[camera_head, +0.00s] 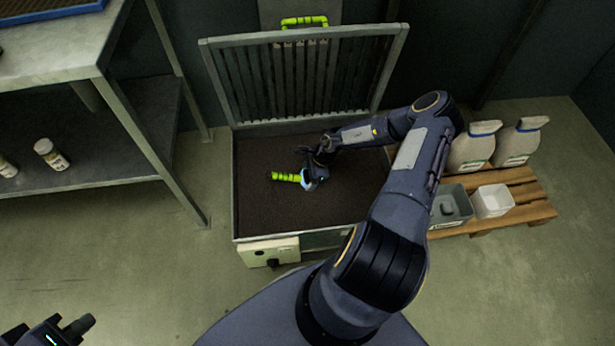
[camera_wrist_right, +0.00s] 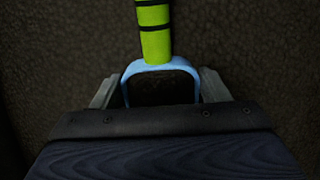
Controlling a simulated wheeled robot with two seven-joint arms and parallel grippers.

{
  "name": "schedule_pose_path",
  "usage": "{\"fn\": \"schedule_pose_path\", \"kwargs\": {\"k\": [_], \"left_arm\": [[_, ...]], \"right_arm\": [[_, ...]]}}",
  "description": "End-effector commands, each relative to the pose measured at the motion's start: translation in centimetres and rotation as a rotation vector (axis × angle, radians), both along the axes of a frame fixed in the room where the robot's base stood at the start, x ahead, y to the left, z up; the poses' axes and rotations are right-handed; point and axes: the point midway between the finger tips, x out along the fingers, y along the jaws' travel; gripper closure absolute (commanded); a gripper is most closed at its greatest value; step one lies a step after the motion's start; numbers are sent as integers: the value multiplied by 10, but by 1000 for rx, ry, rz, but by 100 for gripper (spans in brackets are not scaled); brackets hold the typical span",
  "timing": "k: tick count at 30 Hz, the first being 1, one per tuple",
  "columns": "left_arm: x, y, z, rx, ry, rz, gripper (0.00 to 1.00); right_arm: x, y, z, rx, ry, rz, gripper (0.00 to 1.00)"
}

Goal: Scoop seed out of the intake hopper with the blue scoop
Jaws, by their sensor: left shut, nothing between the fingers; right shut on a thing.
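The intake hopper (camera_head: 237,200) is an open metal box full of dark brown seed (camera_head: 265,205), with its barred grate raised at the back. The blue scoop shows as a light blue part (camera_head: 317,173) with a lime-green, black-banded handle (camera_head: 287,177) pointing left. My right gripper (camera_head: 312,170) is over the seed, shut on the scoop. In the right wrist view the fingers flank the scoop's light blue loop (camera_wrist_right: 160,66), and the green handle (camera_wrist_right: 154,30) extends away from the gripper. The bowl's contents cannot be made out. My left gripper (camera_head: 80,326) is shut and empty at bottom left.
Right of the hopper, a pallet (camera_head: 530,200) holds two beige jugs (camera_head: 470,150), a grey bin (camera_head: 452,207) and a white tub (camera_head: 492,201). A metal shelf unit (camera_head: 140,140) stands left; floor between is clear.

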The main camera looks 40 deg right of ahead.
Motion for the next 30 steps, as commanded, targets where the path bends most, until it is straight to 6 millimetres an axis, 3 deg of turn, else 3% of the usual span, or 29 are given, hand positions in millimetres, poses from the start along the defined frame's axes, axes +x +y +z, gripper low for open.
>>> {"fn": "schedule_pose_path", "kwargs": {"k": [30], "left_arm": [[0,0,-14,0,0,0,100]], "right_arm": [[0,0,-19,1,0,-1,58]]}}
